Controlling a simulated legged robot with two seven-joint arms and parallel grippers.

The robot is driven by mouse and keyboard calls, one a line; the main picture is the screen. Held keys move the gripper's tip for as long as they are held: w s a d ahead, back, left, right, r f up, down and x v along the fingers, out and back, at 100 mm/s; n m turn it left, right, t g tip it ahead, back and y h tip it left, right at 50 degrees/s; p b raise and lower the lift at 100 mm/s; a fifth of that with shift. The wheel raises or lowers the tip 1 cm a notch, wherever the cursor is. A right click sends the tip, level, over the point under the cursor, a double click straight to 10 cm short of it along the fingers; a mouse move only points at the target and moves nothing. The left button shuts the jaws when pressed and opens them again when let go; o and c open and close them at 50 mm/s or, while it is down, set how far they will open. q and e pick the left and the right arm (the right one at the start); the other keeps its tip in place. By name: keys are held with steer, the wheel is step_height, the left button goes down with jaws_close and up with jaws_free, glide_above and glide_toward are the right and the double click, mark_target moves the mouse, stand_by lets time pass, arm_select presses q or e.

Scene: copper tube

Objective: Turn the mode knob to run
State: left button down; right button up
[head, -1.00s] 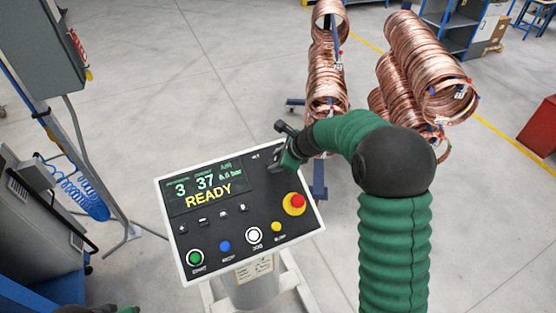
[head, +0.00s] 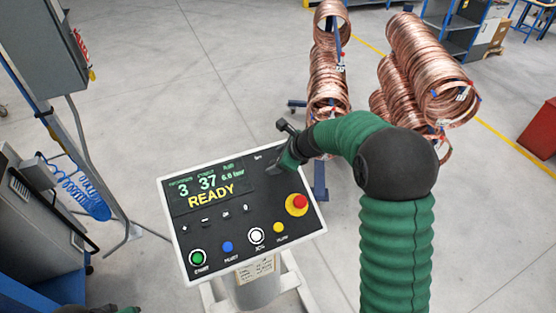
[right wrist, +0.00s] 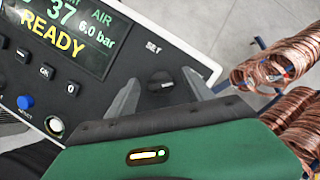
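The mode knob (right wrist: 160,84) is a small black knob on the dark control panel (head: 262,218), below the word SET in the right wrist view. My right gripper (right wrist: 160,90) is open, with one grey finger on each side of the knob and a gap visible around it. In the head view my right gripper (head: 284,150) is over the panel's upper right corner and hides the knob. The display (head: 210,188) reads READY. Only a dark and green sliver of my left arm shows at the bottom left; its fingers are out of sight.
A red emergency button (head: 300,202) on a yellow base sits below my right gripper. Green (head: 198,257), blue, white and yellow buttons line the panel's lower edge. Copper coils (head: 425,75) hang on racks behind. Grey floor surrounds the panel stand.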

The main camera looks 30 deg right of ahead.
steer(key=shift+f, duration=0.1)
steer(key=b+v, duration=0.1)
steer(key=v, duration=1.5)
steer(key=shift+s+r+b, duration=0.2)
steer(key=shift+r+b, duration=0.1)
steer(key=shift+b, duration=0.05)
steer(key=shift+d, duration=0.15)
steer(key=s+a+f+n+g+h, duration=0.1)
steer(key=s+a+f+n+g, duration=0.1)
steer(key=s+a+f+n, duration=0.55)
steer(key=s+a+f+n+g, duration=0.15)
steer(key=s+f+n, duration=0.35)
steer(key=n, duration=0.5)
steer(key=s+a+f+n+g+h, duration=0.1)
steer(key=s+a+f+n, duration=0.35)
steer(key=f+n, duration=0.4)
step_height(320, 180, down, 9)
steer(key=n+b, duration=0.1)
steer(key=b, duration=0.9)
steer(key=shift+f, duration=0.15)
